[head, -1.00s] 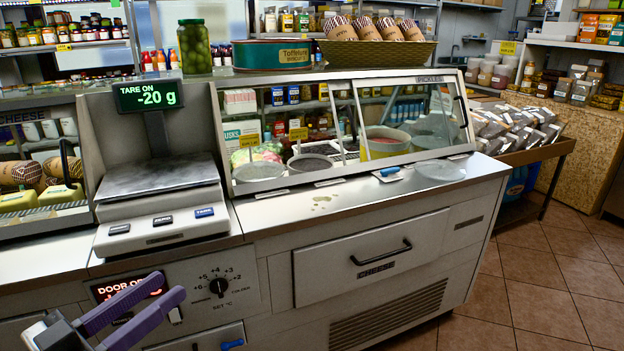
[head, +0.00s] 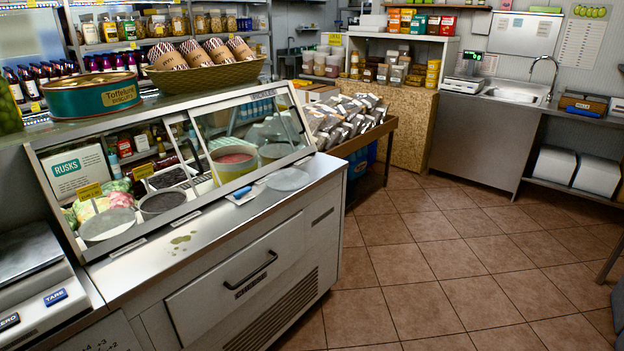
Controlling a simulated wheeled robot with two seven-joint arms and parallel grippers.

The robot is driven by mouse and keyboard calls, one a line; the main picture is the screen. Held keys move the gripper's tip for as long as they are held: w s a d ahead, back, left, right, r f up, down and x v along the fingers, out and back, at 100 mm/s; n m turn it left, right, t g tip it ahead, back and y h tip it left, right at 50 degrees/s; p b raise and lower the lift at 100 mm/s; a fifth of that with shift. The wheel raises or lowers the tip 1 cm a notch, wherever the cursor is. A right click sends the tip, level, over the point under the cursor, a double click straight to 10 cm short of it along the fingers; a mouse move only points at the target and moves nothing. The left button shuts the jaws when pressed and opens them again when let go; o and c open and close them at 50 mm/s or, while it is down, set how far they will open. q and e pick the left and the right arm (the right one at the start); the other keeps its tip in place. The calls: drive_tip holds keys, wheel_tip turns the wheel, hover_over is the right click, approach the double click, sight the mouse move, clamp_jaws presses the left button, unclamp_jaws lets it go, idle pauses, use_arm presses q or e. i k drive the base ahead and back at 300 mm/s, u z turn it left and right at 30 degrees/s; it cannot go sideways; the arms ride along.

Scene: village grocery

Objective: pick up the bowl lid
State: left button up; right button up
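A flat round grey disc (head: 288,179), which looks like a lid, lies on the right end of the steel counter (head: 225,228), in front of the glass display. Another round pale grey lid or covered bowl (head: 107,224) is inside the display at its left end; I cannot tell which. Next to it is an open grey bowl (head: 163,203) with dark contents. A larger bowl with pinkish contents (head: 233,158) stands further right behind the glass. Neither of my grippers shows in the head view now.
A small blue-handled item (head: 240,193) lies on the counter left of the grey disc, and a greenish spill (head: 181,240) is nearer the front. A scale (head: 32,285) stands at the left. A stand of bagged goods (head: 345,125) is beyond the counter. The tiled floor (head: 440,260) is open.

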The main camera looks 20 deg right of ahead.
sight(287, 179)
drive_tip(key=z, duration=0.8)
drive_tip(key=i, duration=1.8)
drive_tip(key=u, duration=1.7)
